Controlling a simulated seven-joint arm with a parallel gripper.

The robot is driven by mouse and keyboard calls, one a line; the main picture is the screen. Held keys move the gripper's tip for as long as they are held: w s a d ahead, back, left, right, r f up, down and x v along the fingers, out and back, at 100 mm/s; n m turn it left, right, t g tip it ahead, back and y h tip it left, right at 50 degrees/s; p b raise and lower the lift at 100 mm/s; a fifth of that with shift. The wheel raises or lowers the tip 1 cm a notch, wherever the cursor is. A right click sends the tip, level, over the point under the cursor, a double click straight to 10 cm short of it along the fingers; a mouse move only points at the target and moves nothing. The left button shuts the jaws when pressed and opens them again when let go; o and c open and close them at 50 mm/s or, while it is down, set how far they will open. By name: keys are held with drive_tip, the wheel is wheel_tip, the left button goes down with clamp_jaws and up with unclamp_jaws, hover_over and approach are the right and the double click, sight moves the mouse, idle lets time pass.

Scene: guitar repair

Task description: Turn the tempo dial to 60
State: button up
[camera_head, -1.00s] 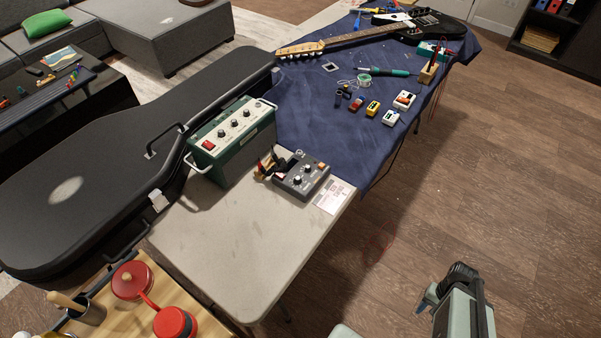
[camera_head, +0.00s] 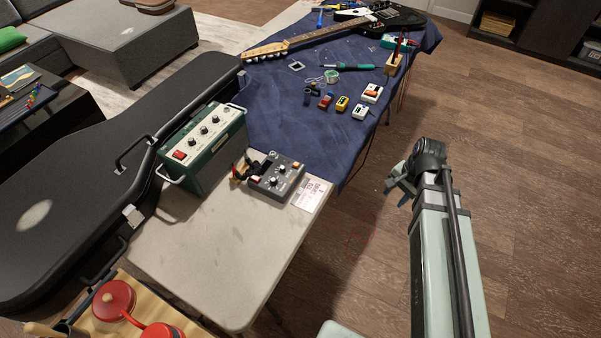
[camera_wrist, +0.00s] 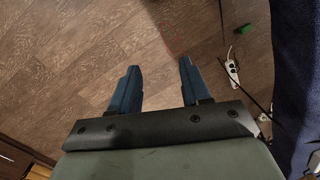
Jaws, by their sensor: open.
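A small dark grey box with several knobs (camera_head: 275,177) sits on the bare part of the table, near the cloth's edge. I cannot read which of its knobs is the tempo dial or any numbers. A green box with a row of knobs and a red switch (camera_head: 203,145) stands to its left. My gripper (camera_head: 401,186) is off to the right of the table, over the floor and apart from both boxes. In the wrist view my gripper (camera_wrist: 158,85) is open and empty, its two blue fingers spread above the wooden floor.
A white printed card (camera_head: 311,194) lies right of the grey box. The blue cloth (camera_head: 290,110) holds a guitar (camera_head: 330,35), small pedals and tools. A black guitar case (camera_head: 70,190) lies at left. Red pots stand at the lower left. In the wrist view, a power strip (camera_wrist: 232,72) lies on the floor.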

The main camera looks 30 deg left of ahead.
drive_tip(key=s+a+r+m+g+y, duration=0.1)
drive_tip(key=s+a+r, duration=0.1)
drive_tip(key=a+r, duration=0.45)
drive_tip(key=s+a+r+m, duration=0.1)
drive_tip(key=a+r+m, duration=0.15)
drive_tip(key=a, duration=0.65)
drive_tip(key=m+g, duration=0.2)
approach(274, 179)
drive_tip(key=shift+n, duration=0.25)
drive_tip(key=x, duration=0.8)
drive_tip(key=shift+s, duration=0.1)
drive_tip(key=shift+c, duration=0.3)
clamp_jaws()
